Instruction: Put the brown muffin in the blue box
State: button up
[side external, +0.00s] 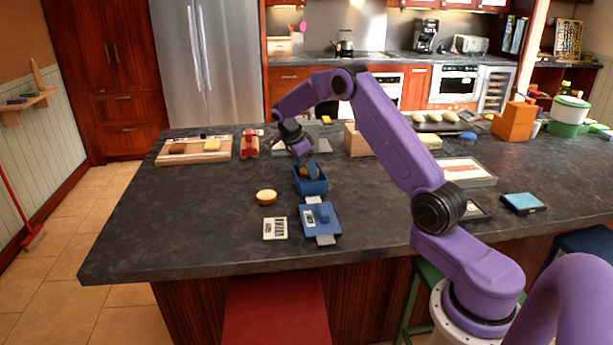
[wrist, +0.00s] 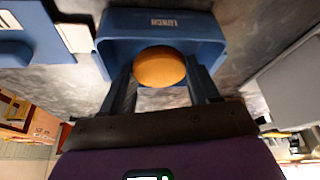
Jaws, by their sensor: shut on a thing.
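The blue box (side external: 311,187) stands open on the dark counter, and the wrist view shows its wall with a "LUNCH" label (wrist: 162,22). My gripper (side external: 309,171) points down at the box's opening. In the wrist view, my gripper (wrist: 160,85) has its two fingers on either side of the round brown muffin (wrist: 160,66) and is shut on it. The muffin shows against the box's interior, at or just inside the opening. I cannot tell whether it touches the bottom. In the side view the fingers and box mostly hide it.
A blue lid-like piece (side external: 320,218) lies in front of the box, beside a white printed card (side external: 275,229). A pale round bun (side external: 266,197) sits left of the box. A cutting board (side external: 194,151) and a red object (side external: 249,145) are farther back. The counter's front left is clear.

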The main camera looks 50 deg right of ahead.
aim_at(304, 171)
jog(key=shift+f, duration=1.6)
jog(key=shift+f, duration=0.1)
jog(key=o, duration=0.8)
jog(key=shift+c, duration=0.2)
